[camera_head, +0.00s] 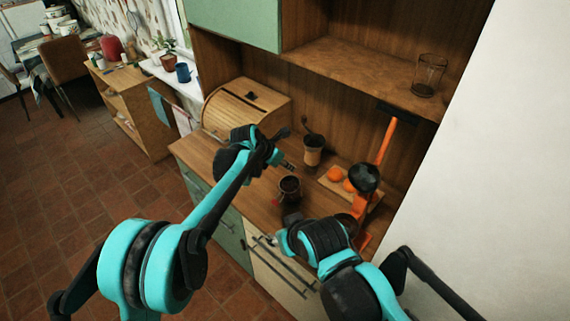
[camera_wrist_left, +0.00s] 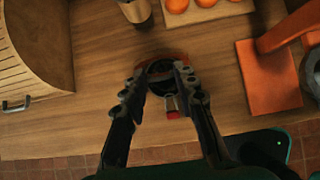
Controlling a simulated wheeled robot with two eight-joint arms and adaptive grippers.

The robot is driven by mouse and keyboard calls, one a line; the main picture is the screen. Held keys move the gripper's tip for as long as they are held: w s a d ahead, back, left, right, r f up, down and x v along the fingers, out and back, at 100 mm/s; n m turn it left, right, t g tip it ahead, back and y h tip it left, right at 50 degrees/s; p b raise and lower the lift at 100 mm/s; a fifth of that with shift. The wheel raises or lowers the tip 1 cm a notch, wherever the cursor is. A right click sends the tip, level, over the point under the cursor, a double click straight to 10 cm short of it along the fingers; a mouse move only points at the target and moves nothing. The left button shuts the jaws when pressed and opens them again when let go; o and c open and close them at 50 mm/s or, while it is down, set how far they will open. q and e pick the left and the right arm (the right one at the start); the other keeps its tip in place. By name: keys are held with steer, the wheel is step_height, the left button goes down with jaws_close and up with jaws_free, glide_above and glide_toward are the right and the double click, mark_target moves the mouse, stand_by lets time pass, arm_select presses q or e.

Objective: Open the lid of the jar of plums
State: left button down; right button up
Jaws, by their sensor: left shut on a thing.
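The jar (camera_head: 289,188) is small and dark with a red clasp-like piece on its near side, and stands on the wooden counter. In the left wrist view, its round dark lid (camera_wrist_left: 160,68) shows a red edge, and the red clasp (camera_wrist_left: 172,108) is below it. My left gripper (camera_head: 280,155) reaches over the counter from the left. In the left wrist view its fingertips (camera_wrist_left: 163,72) are on either side of the lid. I cannot tell whether the lid is raised. My right gripper (camera_head: 291,218) is just in front of the jar; its fingers are hidden.
An orange stand (camera_head: 386,140) with a black ladle-like part is right of the jar, beside oranges (camera_head: 334,174) on a board. A cup-like container (camera_head: 313,152) stands behind. A wooden bread box (camera_head: 240,108) is at left. An upper shelf (camera_head: 360,78) overhangs the back.

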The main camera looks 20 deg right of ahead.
stand_by(0.5)
arm_select(q)
steer(key=c, duration=1.2)
jaws_free()
steer(key=shift+o, duration=0.2)
steer(key=v, duration=1.2)
steer(key=shift+s, duration=0.1)
